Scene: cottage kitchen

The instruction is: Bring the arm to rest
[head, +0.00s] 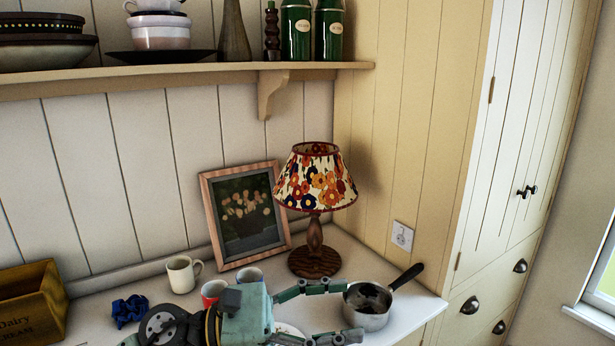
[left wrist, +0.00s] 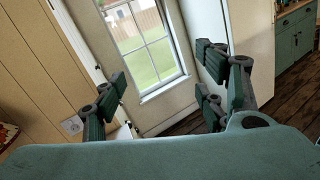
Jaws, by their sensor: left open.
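My left arm comes in at the bottom of the head view. Its gripper (head: 338,312) points right, with its two fingers spread apart and nothing between them that I can see held. In the head view the fingers reach toward the saucepan (head: 371,322); I cannot tell how high they are above the counter. In the left wrist view the open gripper (left wrist: 160,78) faces the window, with only empty air between the fingers. My right gripper is in neither view.
The counter (head: 415,303) holds a table lamp (head: 315,190), a framed picture (head: 246,215), a white mug (head: 183,274), a crumpled blue cloth (head: 129,311) and a wooden crate (head: 32,300). A shelf (head: 190,75) runs above.

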